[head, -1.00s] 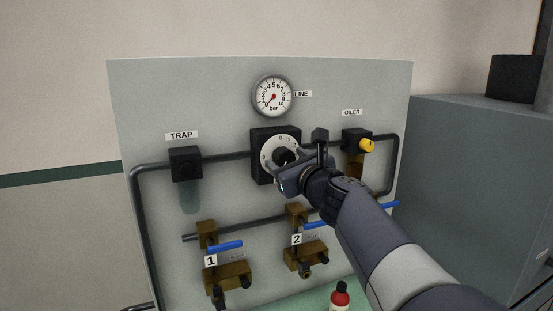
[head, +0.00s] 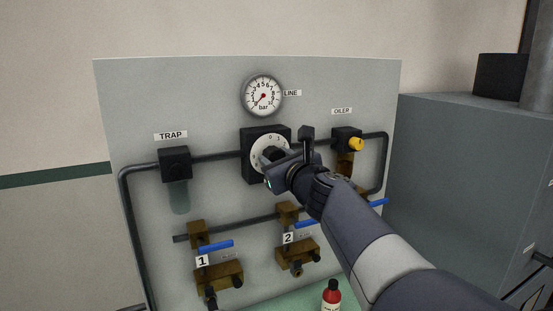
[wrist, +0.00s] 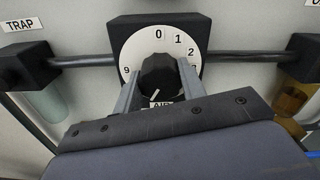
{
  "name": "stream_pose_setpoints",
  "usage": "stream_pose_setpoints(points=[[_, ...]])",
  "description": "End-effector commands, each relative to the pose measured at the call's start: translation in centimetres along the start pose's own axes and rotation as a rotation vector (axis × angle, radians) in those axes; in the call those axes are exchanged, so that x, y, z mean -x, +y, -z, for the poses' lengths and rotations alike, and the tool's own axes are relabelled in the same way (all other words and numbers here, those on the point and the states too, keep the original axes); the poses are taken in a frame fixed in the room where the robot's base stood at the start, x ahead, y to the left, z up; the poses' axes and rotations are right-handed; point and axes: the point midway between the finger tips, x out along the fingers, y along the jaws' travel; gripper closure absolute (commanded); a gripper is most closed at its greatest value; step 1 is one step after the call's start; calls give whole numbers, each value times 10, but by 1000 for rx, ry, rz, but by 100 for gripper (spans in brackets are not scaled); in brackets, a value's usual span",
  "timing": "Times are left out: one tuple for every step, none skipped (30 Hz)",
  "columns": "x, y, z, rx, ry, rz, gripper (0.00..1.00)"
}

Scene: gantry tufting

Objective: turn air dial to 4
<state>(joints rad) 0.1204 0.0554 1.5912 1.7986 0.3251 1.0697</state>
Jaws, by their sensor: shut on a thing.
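The air dial (head: 258,152) is a round white face on a black block on the grey panel. In the wrist view its face (wrist: 131,51) shows 0, 1 and 2 at the top and right, and 9 at the left. Its black knob (wrist: 159,72) sits between the fingers of my gripper (wrist: 159,84), which is shut on it. A white mark on the knob slants to the lower left, above an AIR label (wrist: 161,104). The lower numbers are hidden by my gripper. In the head view my gripper (head: 277,168) covers the knob and the dial's lower right.
A round LINE pressure gauge (head: 263,95) is above the dial, its needle pointing lower left. The trap (head: 175,163) is left, the oiler with a yellow knob (head: 355,144) right. A grey cabinet (head: 470,190) stands right.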

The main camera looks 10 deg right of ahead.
Motion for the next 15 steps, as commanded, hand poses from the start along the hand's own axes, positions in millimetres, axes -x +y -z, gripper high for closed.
stream_pose_setpoints(points=[[0, 0, 0, 0, 0, -1, 84], [0, 0, 0, 1, 0, -1, 84], [0, 0, 0, 2, 0, -1, 84], [0, 0, 0, 5, 0, -1, 84], [0, 0, 0, 8, 0, -1, 84], [0, 0, 1, 14, 0, -1, 84], [0, 0, 1, 20, 0, -1, 84], [0, 0, 1, 28, 0, -1, 84], [0, 0, 1, 40, -1, 0, 84], [0, 1, 1, 52, -1, 0, 84], [0, 1, 2, 65, -1, 0, 84], [0, 1, 2, 84, -1, 0, 84], [0, 1, 2, 102, -1, 0, 84], [0, 1, 2, 120, -1, 0, 84], [0, 1, 3, 148, -1, 0, 84]])
